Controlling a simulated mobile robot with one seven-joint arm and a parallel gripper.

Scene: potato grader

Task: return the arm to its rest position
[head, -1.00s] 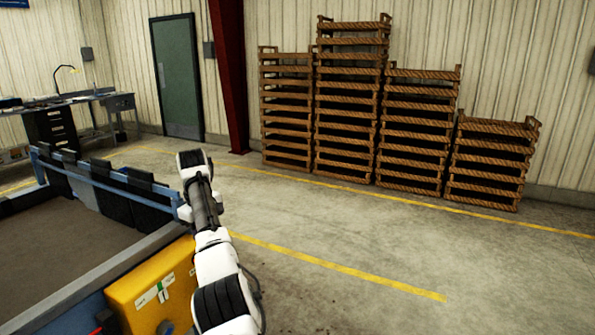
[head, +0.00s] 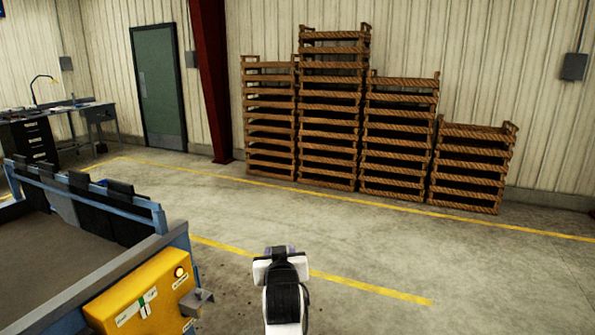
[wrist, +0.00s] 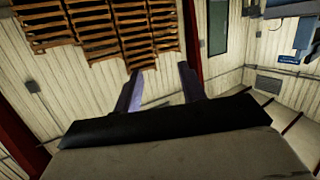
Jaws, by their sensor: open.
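My arm (head: 284,290) shows at the bottom middle of the head view, folded close in front of me and clear of the grader. In the head view my gripper is mostly hidden behind the arm's links. In the wrist view my gripper (wrist: 160,90) shows two purple-grey fingers standing apart with nothing between them. The wrist view is tilted, with the wall and crates beyond the fingers.
The grader's blue-framed bed (head: 70,250) and yellow control box (head: 150,295) stand at left, near my arm. Stacked wooden crates (head: 330,120) line the back wall. A workbench (head: 60,115) and green door (head: 158,88) are far left. The floor to the right is free.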

